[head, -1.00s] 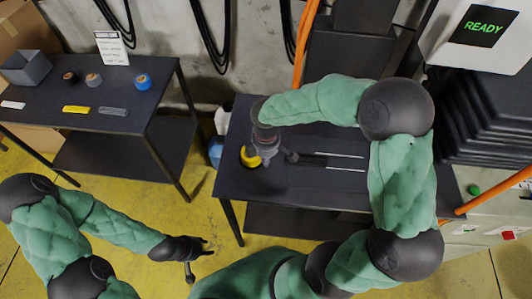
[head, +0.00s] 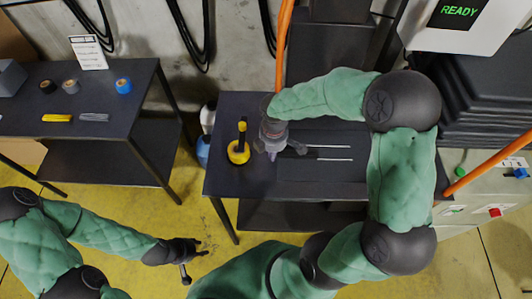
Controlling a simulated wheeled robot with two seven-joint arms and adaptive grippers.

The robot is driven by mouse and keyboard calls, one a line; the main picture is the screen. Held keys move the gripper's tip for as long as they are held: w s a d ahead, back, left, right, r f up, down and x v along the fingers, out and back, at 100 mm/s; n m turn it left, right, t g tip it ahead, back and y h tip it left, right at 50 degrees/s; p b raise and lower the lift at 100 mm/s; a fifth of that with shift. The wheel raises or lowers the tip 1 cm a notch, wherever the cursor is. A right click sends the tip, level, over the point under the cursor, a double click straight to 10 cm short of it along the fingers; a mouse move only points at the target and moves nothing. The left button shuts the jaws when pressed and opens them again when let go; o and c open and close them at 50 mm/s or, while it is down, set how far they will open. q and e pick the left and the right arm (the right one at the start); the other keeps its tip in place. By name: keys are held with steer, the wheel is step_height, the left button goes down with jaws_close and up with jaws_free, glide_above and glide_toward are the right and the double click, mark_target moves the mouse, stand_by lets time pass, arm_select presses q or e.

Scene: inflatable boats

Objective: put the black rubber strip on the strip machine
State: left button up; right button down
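My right gripper (head: 285,151) hangs over the middle table (head: 235,115), reached from the right. Its fingers look spread, with nothing visible between them. Two thin pale lines (head: 322,160) run across the dark table top to the right of the gripper. I cannot make out the black rubber strip against the dark surface; the gripper and arm hide part of the table. My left gripper (head: 193,262) is open and empty over the yellow floor.
The left table (head: 30,90) carries a yellow bar (head: 57,118), a grey bar (head: 94,118), several tape rolls and a sign (head: 88,52). A machine with a READY screen (head: 459,11) stands at the right. Orange tubes pass beside the middle table.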

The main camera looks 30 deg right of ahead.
mark_target(284, 155)
steer(key=shift+s+d+p, duration=0.25)
steer(key=shift+s+d, duration=0.15)
steer(key=shift+d, duration=0.5)
steer(key=shift+s+d+p, duration=0.2)
steer(key=shift+s+d, duration=0.2)
steer(key=shift+d, duration=0.45)
steer(key=shift+a, duration=0.1)
